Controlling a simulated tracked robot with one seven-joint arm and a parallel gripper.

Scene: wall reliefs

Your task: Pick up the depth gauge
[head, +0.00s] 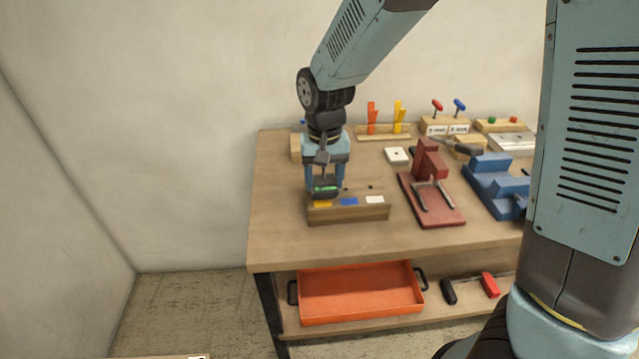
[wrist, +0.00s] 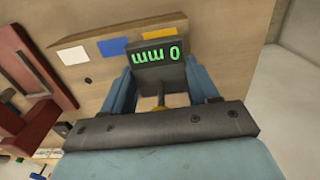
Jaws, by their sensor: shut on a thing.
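The depth gauge (wrist: 158,62) is a dark grey block with a green lit display that reads like "0 mm", upside down in the wrist view. In the head view it shows as a dark piece with a green face (head: 325,189). My gripper (head: 325,182) points down with its blue fingers on either side of the gauge, shut on it. The gauge is at the left end of a wooden block (head: 350,214) with yellow, blue and white labels, near the yellow label (head: 322,204). Whether it touches the block is hard to tell.
Right of the block stand a dark red fixture (head: 432,200) and a blue vise (head: 490,180). Behind are a rack with orange and yellow pieces (head: 383,132) and a white square (head: 397,155). An orange tray (head: 360,292) lies on the lower shelf. The table's front left is clear.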

